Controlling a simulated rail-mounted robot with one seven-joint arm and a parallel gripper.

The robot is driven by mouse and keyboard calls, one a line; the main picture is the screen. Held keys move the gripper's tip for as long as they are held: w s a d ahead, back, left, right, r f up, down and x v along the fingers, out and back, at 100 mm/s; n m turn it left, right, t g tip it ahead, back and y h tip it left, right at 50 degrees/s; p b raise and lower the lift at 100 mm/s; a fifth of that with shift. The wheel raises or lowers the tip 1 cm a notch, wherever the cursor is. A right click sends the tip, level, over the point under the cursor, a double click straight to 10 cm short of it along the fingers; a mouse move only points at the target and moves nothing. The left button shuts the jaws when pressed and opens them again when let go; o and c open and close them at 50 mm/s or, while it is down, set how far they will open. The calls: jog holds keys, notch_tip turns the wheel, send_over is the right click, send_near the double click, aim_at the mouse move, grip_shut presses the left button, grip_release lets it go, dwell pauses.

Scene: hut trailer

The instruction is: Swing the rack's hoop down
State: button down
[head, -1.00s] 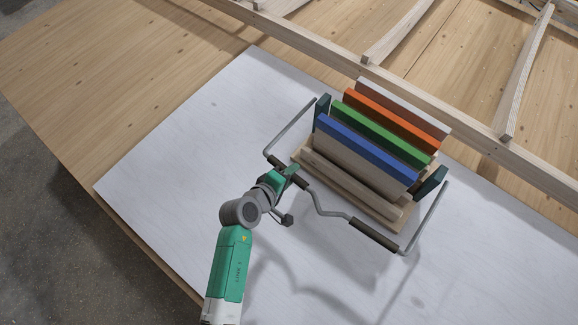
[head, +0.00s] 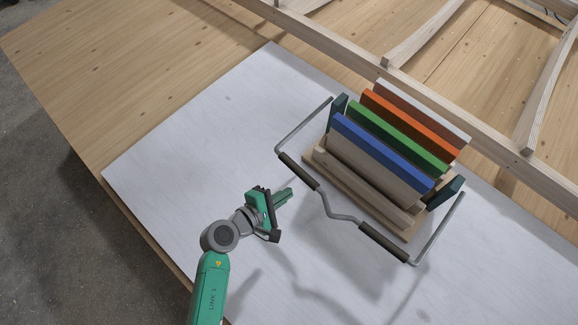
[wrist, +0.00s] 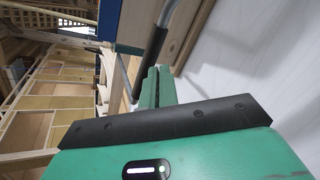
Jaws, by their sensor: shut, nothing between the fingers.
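The rack (head: 352,190) is a wooden stand with dark end plates, holding several upright boards with blue, green, orange and white edges. Its grey metal hoop (head: 341,216) extends from the end plates out over the near side of the rack, low above the white panel. The hoop has two dark grips, a left one (head: 299,171) and a right one (head: 384,243). My gripper (head: 286,196) is shut and empty, left of the hoop and apart from it. In the wrist view the shut fingers (wrist: 157,88) point toward a dark grip (wrist: 150,62).
The white panel (head: 190,150) lies on a wooden floor deck (head: 110,60), with bare room left of the rack. Timber framing (head: 400,75) runs behind the rack. The deck's edge drops to a grey floor at the lower left.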

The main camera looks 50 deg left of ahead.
notch_tip(320, 180, down, 8)
jog(key=s+a+r+n+t+y+b, duration=0.1)
jog(key=s+n+t+b, duration=0.25)
jog(key=n, duration=0.75)
jog(key=w+a+r+n, duration=0.1)
jog(key=w+a+r, duration=0.1)
jog(key=w, duration=0.7)
jog(key=shift+w+r+g+y+b, duration=0.25)
jog(key=shift+w+g+y+b, duration=0.05)
jog(key=shift+g+b, duration=0.15)
